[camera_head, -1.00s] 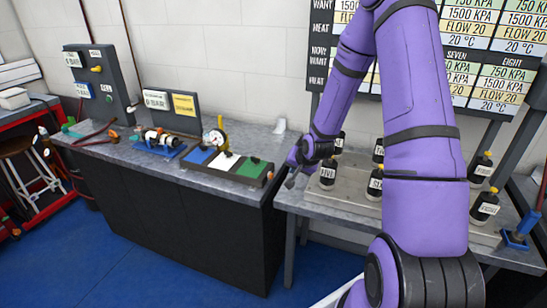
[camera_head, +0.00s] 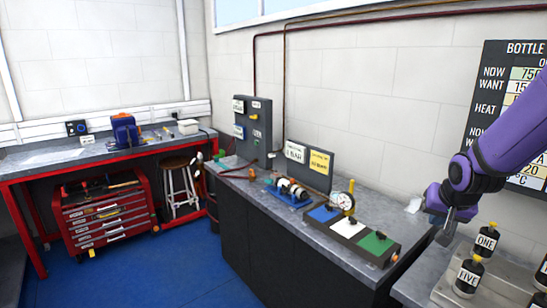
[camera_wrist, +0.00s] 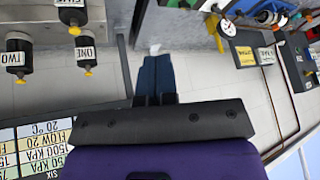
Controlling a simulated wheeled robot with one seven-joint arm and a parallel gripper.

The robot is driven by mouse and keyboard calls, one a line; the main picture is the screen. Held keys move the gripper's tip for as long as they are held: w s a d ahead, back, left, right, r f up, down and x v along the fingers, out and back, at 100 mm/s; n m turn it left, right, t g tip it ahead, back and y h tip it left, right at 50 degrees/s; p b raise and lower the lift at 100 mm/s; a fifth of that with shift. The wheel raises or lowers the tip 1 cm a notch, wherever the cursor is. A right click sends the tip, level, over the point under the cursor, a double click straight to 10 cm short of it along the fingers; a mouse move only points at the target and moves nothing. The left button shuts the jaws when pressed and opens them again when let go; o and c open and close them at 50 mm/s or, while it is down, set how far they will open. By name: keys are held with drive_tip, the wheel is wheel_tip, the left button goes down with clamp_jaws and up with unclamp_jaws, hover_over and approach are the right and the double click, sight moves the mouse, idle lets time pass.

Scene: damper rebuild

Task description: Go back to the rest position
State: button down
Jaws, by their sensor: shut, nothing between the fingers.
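My purple arm comes in from the right edge of the head view. My gripper (camera_head: 446,236) hangs at the arm's end with its fingers pointing down, above the gap between the two benches and left of the black bottles. In the wrist view my gripper (camera_wrist: 155,76) shows two dark blue fingers closed together, with nothing between them.
Bottles ONE (camera_head: 486,243) and FIVE (camera_head: 468,278) stand just right of my gripper. The grey bench (camera_head: 375,206) holds a blue, white and green tray (camera_head: 348,228), a gauge (camera_head: 341,200) and a dark panel (camera_head: 254,128). A red tool chest (camera_head: 106,214) and stool stand left. Blue floor is clear.

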drive_tip(key=s+a+r+n, duration=0.1)
drive_tip(key=s+a+r, duration=0.1)
drive_tip(key=s+r, duration=0.3)
drive_tip(key=s+a+r+n, duration=0.2)
drive_tip(key=s+r, duration=0.3)
drive_tip(key=s, duration=0.6)
drive_tip(key=s+a+r+n+y, duration=0.1)
drive_tip(key=s+a+r, duration=0.3)
drive_tip(key=s, duration=0.4)
drive_tip(key=shift+a+r+n+g, duration=0.2)
drive_tip(key=shift+r+n+g, duration=0.2)
drive_tip(key=shift+r, duration=0.3)
idle(1.6)
